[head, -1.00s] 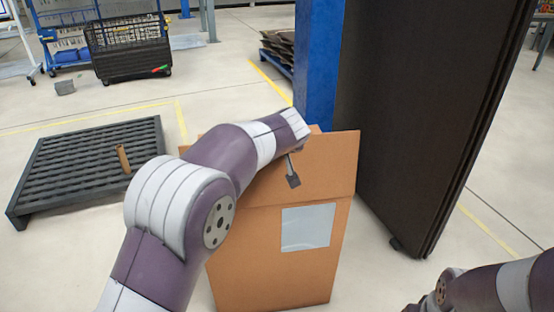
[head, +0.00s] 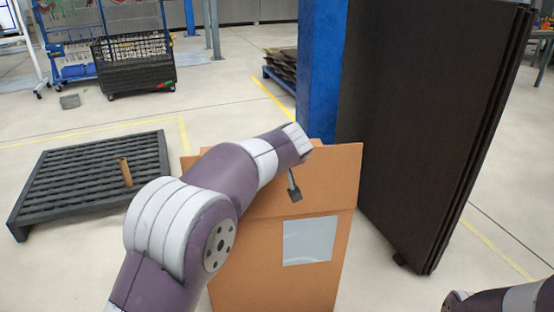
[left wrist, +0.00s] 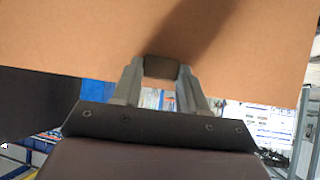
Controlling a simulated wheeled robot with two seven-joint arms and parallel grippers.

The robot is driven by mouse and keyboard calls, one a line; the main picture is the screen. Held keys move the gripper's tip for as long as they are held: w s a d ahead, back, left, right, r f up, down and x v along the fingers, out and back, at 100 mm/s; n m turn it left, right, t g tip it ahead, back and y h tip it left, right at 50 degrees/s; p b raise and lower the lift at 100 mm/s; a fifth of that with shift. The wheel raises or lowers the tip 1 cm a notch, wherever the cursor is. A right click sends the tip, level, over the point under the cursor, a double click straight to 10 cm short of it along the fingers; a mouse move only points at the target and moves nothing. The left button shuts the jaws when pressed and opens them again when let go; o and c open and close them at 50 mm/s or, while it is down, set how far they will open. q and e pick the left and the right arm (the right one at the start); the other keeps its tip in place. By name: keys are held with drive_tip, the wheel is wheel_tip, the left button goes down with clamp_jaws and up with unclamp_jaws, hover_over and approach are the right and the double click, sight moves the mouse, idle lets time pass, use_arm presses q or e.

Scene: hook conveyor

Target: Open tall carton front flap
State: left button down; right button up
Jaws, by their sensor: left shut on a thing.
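The tall brown carton (head: 262,268) stands on the floor in the middle of the head view, a pale label (head: 308,241) on its front. Its front flap (head: 330,180) is a wide panel above the label. In the head view my left gripper (head: 294,190) is in front of the flap, largely hidden by my arm. In the left wrist view the flap (left wrist: 240,45) fills the top, and my left gripper (left wrist: 161,68) is shut on its edge, with a dark patch between the fingertips. My right gripper is out of view; only part of my right arm shows at the lower right.
A blue post (head: 319,75) and a tall dark panel (head: 430,120) stand close behind and right of the carton. A dark slatted pallet (head: 60,185) lies at left with a small brown piece (head: 125,172) on it. A black mesh cart (head: 135,65) stands farther back.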

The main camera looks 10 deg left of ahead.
use_arm(q)
drive_tip(key=shift+s+a+f, duration=0.1)
drive_tip(key=shift+s+f, duration=0.05)
drive_tip(key=shift+f, duration=0.85)
drive_tip(key=c, duration=0.7)
unclamp_jaws()
drive_tip(key=shift+o, duration=0.5)
drive_tip(key=shift+w+a+f, duration=0.1)
drive_tip(key=shift+w, duration=0.15)
drive_tip(key=p+v, duration=0.2)
drive_tip(key=v, duration=1.1)
drive_tip(key=shift+r, duration=0.2)
drive_tip(key=shift+w, duration=0.15)
